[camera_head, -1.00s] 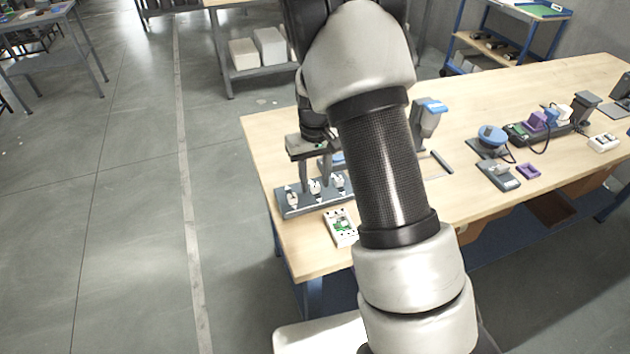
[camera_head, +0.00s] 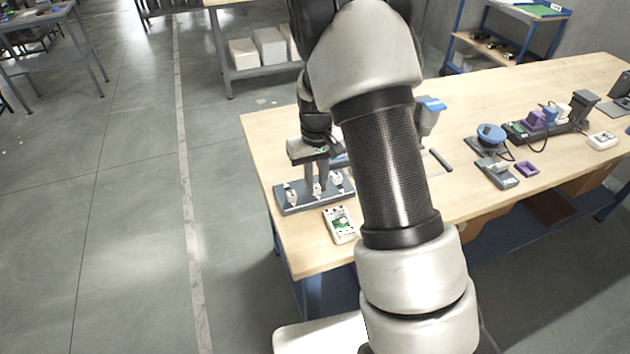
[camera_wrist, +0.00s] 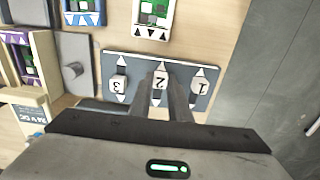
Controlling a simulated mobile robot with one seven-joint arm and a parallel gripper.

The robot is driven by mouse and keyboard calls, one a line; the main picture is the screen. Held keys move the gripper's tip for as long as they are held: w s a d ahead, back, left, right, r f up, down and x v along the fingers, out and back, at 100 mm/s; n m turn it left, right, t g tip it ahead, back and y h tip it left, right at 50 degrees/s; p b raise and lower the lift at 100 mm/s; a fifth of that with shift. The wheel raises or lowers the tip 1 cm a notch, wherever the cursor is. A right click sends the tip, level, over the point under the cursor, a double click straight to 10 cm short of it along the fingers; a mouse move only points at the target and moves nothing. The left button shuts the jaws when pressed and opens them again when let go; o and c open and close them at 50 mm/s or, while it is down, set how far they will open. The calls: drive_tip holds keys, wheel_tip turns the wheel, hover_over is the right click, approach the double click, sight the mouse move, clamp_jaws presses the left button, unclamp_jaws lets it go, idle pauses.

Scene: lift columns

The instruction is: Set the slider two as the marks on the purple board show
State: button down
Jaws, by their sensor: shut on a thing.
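The grey slider panel (camera_head: 305,205) lies flat at the near left corner of the table. It carries white sliders numbered 3 (camera_wrist: 118,86), 2 (camera_wrist: 160,88) and 1 (camera_wrist: 201,86) in the wrist view. My gripper (camera_wrist: 162,97) is shut on slider two, with a finger on either side; the fingers hide part of its slot. My gripper also shows over the panel's middle in the head view (camera_head: 317,182). A purple-framed board (camera_wrist: 18,38) with triangle marks stands at the wrist view's left edge, partly cut off. I cannot read its setting clearly.
A white board (camera_wrist: 153,33) with dark triangles lies beside the panel; it shows in the head view too (camera_head: 341,226). A blue-marked board (camera_wrist: 84,18) and a grey block with a knob (camera_wrist: 72,75) are close by. The table's edge is just beyond slider 1.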

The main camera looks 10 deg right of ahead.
sight(317, 188)
drive_tip(key=shift+s, duration=0.3)
drive_tip(key=c, duration=1.6)
unclamp_jaws()
drive_tip(key=shift+c, duration=0.2)
drive_tip(key=shift+w+r, duration=0.1)
drive_tip(key=shift+r, duration=0.2)
wheel_tip(317, 188, up, 17)
drive_tip(key=p, duration=0.1)
